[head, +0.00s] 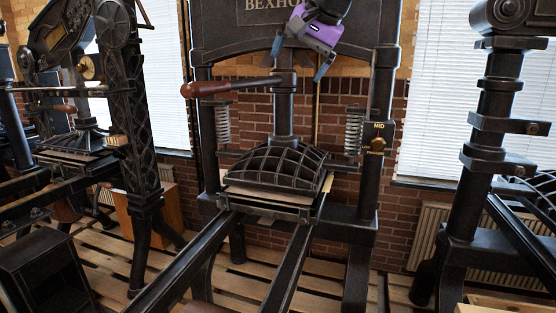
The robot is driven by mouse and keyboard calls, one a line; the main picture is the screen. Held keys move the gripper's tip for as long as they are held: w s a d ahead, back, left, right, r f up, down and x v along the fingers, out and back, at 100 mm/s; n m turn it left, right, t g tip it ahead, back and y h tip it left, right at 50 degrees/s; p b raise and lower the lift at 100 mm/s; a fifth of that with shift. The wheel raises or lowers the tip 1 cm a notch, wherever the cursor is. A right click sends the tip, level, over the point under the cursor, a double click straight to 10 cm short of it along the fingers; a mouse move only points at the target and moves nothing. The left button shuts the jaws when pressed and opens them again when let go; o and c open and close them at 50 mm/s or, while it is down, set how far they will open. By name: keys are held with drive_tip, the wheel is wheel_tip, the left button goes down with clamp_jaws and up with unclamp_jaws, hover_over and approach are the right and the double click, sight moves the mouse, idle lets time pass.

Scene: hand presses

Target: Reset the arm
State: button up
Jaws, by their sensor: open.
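My gripper (297,64), with a purple body, is at the top of the head view. It hangs tilted in front of the middle press's upper frame (235,32), its two fingers spread and nothing seen between them. The middle press has a dark pull arm (248,85) with a brown wooden handle (205,89) at its left end. The arm runs from the central column out to the left, roughly level. My gripper appears above and right of the arm's inner end; I cannot tell the gap in depth.
The domed platen (274,167) sits low over the bed between two springs. Other presses stand left (128,120) and right (490,150). Rails (190,265) run toward me over a slatted wooden floor (245,277).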

drive_tip(key=s+d+f+n+h, duration=0.1)
drive_tip(key=s+d+f, duration=0.5)
drive_tip(key=s+d, duration=0.2)
drive_tip(key=s+d+f+n+h, duration=0.1)
drive_tip(key=s+d+f+h, duration=0.1)
drive_tip(key=s+d+f, duration=0.5)
drive_tip(key=s+d+f+h, duration=0.1)
drive_tip(key=s+d+f, duration=0.5)
drive_tip(key=s+d, duration=0.5)
drive_tip(key=s, duration=0.5)
drive_tip(key=shift+f+n+h, duration=0.15)
drive_tip(key=shift+n+h, duration=0.25)
drive_tip(key=shift+d, duration=0.1)
